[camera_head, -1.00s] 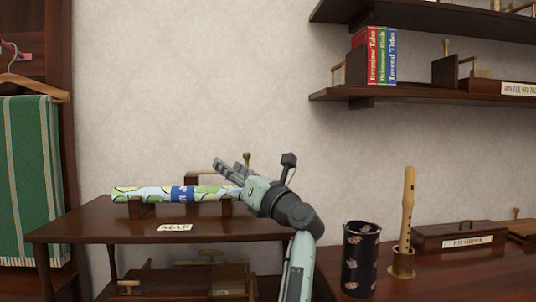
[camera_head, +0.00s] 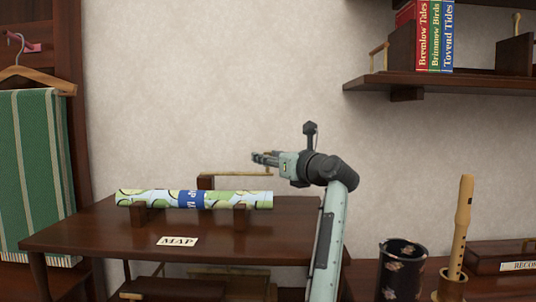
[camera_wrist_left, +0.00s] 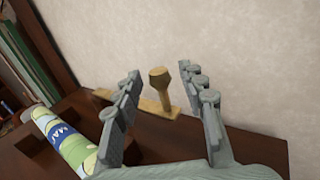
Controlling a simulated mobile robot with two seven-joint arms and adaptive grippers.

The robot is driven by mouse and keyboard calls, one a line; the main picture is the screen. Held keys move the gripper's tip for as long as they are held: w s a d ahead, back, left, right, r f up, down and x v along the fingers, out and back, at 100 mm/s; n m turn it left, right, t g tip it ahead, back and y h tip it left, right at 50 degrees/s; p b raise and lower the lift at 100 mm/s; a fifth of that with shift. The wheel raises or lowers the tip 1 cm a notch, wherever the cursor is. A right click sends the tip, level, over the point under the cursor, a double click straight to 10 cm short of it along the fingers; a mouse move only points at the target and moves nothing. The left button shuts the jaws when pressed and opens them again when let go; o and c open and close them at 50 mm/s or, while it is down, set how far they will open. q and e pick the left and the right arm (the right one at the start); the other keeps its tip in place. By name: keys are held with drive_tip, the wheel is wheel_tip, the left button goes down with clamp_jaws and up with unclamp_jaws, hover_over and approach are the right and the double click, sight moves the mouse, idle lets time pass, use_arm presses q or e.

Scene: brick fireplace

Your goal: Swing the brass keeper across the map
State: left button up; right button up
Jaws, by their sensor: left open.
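The rolled map (camera_head: 225,199), green, white and blue, lies on two dark wooden cradles on a desk (camera_head: 100,235). It also shows in the left wrist view (camera_wrist_left: 65,138). The brass keeper (camera_head: 238,174) is a thin bar reaching right from a wooden block behind the map. In the left wrist view the keeper's upright knob (camera_wrist_left: 160,80) appears between my open fingers, with a gap on each side. My left gripper (camera_head: 258,158) is open above the bar's right part, hiding the knob in the head view. My right gripper is out of view.
A MAP label (camera_head: 177,241) lies on the desk front. A patterned dark cup (camera_head: 402,270) and a wooden recorder (camera_head: 462,220) in a brass holder stand at the right. A shelf with books (camera_head: 434,38) is above right. A green towel (camera_head: 40,165) hangs left.

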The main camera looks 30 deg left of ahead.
use_arm(q)
drive_tip(key=shift+w+a, duration=0.2)
drive_tip(key=shift+a, duration=0.2)
clamp_jaws()
